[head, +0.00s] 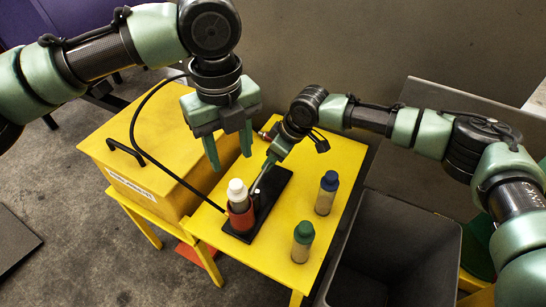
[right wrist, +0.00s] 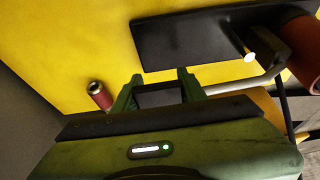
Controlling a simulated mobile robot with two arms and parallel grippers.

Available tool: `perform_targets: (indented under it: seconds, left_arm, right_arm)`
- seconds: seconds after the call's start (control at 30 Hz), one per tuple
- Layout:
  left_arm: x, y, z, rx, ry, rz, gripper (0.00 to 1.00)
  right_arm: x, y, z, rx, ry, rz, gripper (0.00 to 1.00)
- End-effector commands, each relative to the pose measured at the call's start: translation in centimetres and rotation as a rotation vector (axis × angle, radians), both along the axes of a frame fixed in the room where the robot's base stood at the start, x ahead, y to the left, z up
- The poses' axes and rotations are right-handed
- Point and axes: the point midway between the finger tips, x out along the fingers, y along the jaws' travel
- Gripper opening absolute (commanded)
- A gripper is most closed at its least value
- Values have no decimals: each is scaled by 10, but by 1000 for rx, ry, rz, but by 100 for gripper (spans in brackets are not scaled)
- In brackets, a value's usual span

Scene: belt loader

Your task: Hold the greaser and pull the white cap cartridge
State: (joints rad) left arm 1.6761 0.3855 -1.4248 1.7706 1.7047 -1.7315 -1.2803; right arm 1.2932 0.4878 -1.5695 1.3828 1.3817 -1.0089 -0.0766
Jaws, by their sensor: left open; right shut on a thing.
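The white cap cartridge (head: 237,192) stands upright in the red barrel of the greaser (head: 241,219), on a black plate (head: 280,187) on the yellow table. My left gripper (head: 228,155) is open and empty, pointing down above and slightly behind the white cap. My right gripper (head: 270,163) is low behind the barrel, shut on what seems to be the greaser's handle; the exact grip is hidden. In the right wrist view, the right gripper's fingers (right wrist: 158,84) are beside the black plate, and the red barrel (right wrist: 305,50) shows at the right edge.
A blue-capped cartridge (head: 327,193) and a green-capped one (head: 302,241) stand to the right on the yellow table (head: 270,262). A dark open bin (head: 395,215) stands beyond the table's right edge. A yellow box (head: 165,165) with a black hose is at the left.

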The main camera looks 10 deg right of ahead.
Motion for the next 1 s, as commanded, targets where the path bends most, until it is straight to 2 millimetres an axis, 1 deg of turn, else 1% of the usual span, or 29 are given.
perform_targets:
  seconds: [0.17, 0.43, 0.6, 0.8, 1.0]
  left_arm:
    - [-1, 0, -16, 4, 1, -1, 45]
    - [-1, 0, -56, 2, 3, -1, 45]
    - [-1, 0, -75, 1, 3, -1, 45]
    - [-1, 0, -86, 0, 1, -2, 45]
    - [0, 0, -88, 1, 0, -2, 45]
  right_arm:
    - [0, 0, 1, 1, -1, 0, 0]
    - [0, 0, 1, 1, -1, 1, 0]
    - [0, 0, 1, 0, -2, 1, 0]
    - [0, 0, 1, 0, -2, 1, 0]
    - [0, 0, 1, 0, -2, 1, 0]
